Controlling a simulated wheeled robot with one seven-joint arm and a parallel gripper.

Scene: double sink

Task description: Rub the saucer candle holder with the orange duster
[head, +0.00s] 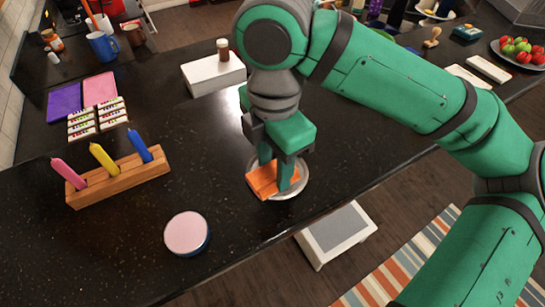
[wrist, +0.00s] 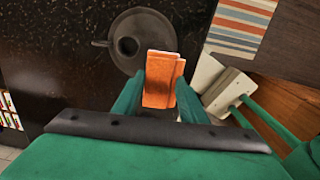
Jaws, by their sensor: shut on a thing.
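The orange duster (head: 262,181) is held between the fingers of my gripper (head: 279,176), which points down. In the wrist view the orange duster (wrist: 160,79) sits between the two green fingertips of my gripper (wrist: 158,97). The saucer candle holder (head: 303,182) is a round metal dish near the counter's front edge, partly hidden by the duster and fingers. In the wrist view the saucer candle holder (wrist: 145,24) looks dark, with a central cup and a small side handle. The duster overlaps its rim there; I cannot tell whether they touch.
A wooden block with pink, yellow and blue candles (head: 118,180) stands to the left. A round pink-topped tin (head: 186,233) lies nearer the front. A white box with a small jar (head: 213,73) is behind. A step stool (head: 336,235) stands on the floor below the counter edge.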

